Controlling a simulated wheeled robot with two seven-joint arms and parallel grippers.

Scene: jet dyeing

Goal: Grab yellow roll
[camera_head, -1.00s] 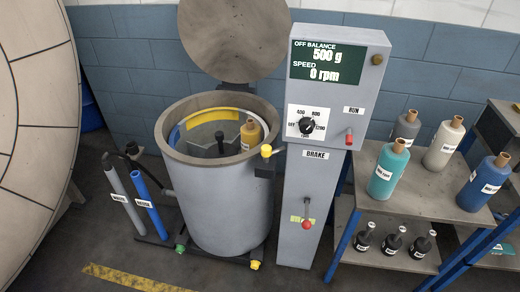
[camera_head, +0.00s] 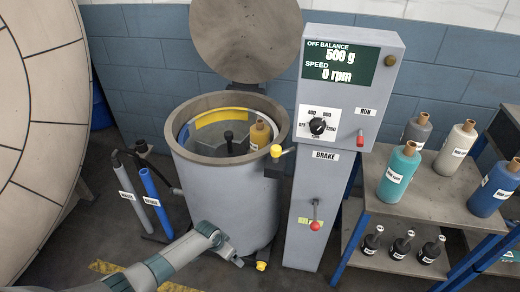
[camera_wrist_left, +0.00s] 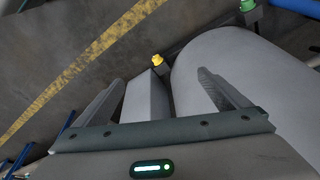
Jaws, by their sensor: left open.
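The yellow roll (camera_head: 260,133), a yellow bobbin with a brown top, stands inside the open grey drum (camera_head: 225,195), at the right of its interior. Its lower part is hidden by the drum rim. My left arm enters from the bottom in the head view, and my left gripper (camera_head: 236,256) is low in front of the drum, outside it and well below the roll. In the left wrist view my left gripper (camera_wrist_left: 165,90) has its fingers spread with nothing held between them; the drum wall (camera_wrist_left: 235,75) is close by on the right. My right gripper is not in view.
The drum lid (camera_head: 245,38) stands raised behind. A control column (camera_head: 330,150) with a brake lever is right of the drum. Grey and blue pipes (camera_head: 155,195) stand left.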

